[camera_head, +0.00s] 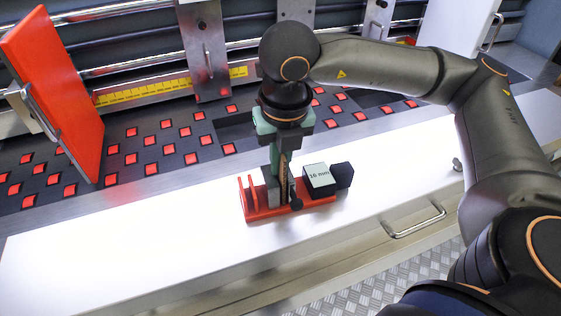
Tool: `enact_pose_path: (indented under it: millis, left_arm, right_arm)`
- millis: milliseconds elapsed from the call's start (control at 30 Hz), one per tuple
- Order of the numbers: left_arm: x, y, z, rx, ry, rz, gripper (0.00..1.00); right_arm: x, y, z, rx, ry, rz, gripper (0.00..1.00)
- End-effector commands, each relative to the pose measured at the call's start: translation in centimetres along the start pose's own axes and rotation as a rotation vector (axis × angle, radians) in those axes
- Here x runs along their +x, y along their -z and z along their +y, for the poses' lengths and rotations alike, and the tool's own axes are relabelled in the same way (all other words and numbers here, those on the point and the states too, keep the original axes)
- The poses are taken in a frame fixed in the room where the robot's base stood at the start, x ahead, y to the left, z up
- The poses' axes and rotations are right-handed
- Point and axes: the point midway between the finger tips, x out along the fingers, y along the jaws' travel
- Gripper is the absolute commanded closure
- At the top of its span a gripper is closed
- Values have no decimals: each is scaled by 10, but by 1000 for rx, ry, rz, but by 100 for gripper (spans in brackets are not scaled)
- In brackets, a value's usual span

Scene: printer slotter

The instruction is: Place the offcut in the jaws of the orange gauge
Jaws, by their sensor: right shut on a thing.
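The orange gauge (262,212) lies on the white bench top, with upright orange plates at its left end, grey jaw blocks in its middle and a block labelled "10 mm" (319,176) with a black knob at its right. My right gripper (282,165) points straight down over the jaws. It is shut on the offcut (284,172), a thin brown strip that shows only in part between the green fingers. The strip's lower end is at the jaws beside a grey block; whether it touches or is seated there I cannot tell. My left gripper is not in view.
The white bench top (120,240) is clear left of the gauge. A metal handle (415,222) is on the bench's front. Behind stand the machine bed with red pads, a yellow scale (150,90) and an open orange panel (55,90) at the left.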

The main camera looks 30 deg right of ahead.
Motion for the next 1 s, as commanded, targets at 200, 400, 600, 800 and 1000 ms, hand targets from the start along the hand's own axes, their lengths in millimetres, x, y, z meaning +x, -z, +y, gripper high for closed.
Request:
enact_pose_path:
  millis: [200, 400, 600, 800, 1000]
  left_arm:
    - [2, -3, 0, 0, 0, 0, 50]
    - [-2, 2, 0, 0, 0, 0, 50]
    - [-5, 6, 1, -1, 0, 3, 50]
    - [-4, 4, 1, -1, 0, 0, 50]
    - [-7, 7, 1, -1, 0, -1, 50]
  right_arm:
    - [9, 5, 0, -5, 7, 19, 80]
    - [4, 5, 0, -6, 6, 21, 64]
    - [-22, 2, 2, -8, 0, 14, 64]
    - [-73, 1, 2, -6, 1, 9, 64]
    - [-111, 0, 1, -3, 3, 7, 64]
